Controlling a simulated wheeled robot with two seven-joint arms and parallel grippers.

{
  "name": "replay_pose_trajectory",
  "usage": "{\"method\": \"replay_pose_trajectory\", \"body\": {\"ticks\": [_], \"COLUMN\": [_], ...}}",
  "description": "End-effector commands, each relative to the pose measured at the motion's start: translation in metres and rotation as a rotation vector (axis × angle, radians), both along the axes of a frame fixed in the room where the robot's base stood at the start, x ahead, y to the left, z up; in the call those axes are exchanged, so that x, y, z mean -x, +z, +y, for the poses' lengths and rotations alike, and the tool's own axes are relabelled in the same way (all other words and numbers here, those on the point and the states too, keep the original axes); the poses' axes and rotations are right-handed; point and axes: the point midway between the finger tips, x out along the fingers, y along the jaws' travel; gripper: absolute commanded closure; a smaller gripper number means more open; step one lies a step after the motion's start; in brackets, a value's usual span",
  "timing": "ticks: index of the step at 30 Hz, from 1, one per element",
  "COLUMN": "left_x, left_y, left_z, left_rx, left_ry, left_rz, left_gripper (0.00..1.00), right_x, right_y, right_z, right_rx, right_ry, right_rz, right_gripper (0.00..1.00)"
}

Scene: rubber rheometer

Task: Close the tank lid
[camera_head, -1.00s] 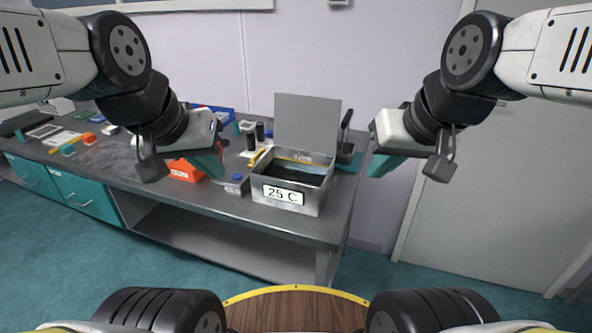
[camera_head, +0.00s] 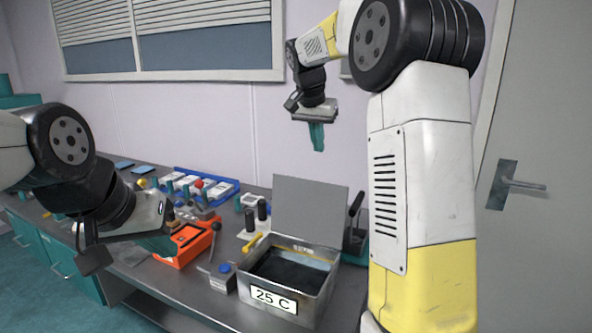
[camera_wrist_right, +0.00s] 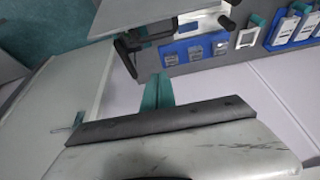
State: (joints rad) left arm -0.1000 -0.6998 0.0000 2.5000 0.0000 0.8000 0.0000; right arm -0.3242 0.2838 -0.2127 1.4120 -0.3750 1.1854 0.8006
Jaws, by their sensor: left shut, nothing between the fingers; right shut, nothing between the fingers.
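The metal tank (camera_head: 318,298), labelled 25 C, stands on the bench near its front right edge, with dark contents showing inside. Its flat grey lid (camera_head: 306,208) stands upright at the back, so the tank is open. My right gripper (camera_head: 317,137) is shut and empty, raised above and behind the lid against the wall. In the right wrist view the shut teal fingers (camera_wrist_right: 157,92) show, with a grey flat panel (camera_wrist_right: 150,12), probably the lid, beyond them. My left gripper (camera_head: 165,243) is shut and empty, left of the tank by the orange box.
An orange box (camera_head: 180,257), a small grey device with a blue knob (camera_head: 225,269) and black cylinders (camera_head: 262,210) stand left of the tank. A black-handled device (camera_head: 355,225) stands right of the lid. A blue tray (camera_head: 215,188) lies behind. Air above the tank is clear.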

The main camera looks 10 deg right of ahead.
Motion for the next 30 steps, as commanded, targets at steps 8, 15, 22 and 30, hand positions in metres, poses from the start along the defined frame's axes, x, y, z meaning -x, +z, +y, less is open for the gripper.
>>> {"method": "replay_pose_trajectory", "body": {"ticks": [8,15,22,30], "left_x": [0.0,0.0,0.0,0.0], "left_y": [0.0,0.0,0.0,0.0], "left_z": [0.0,0.0,0.0,0.0], "left_rx": [0.0,0.0,0.0,0.0], "left_ry": [0.0,0.0,0.0,0.0], "left_rz": [0.0,0.0,0.001,0.0], "left_gripper": [1.0,1.0,1.0,1.0], "right_x": [-0.011,-0.027,-0.019,-0.003], "right_y": [-0.025,-0.073,-0.094,-0.095], "right_z": [-0.006,-0.018,-0.01,0.001], "right_rx": [0.006,0.006,0.003,0.004], "right_ry": [-0.013,-0.012,-0.007,-0.009], "right_rz": [0.004,0.004,0.0,-0.001], "right_gripper": [1.0,1.0,1.0,1.0]}}
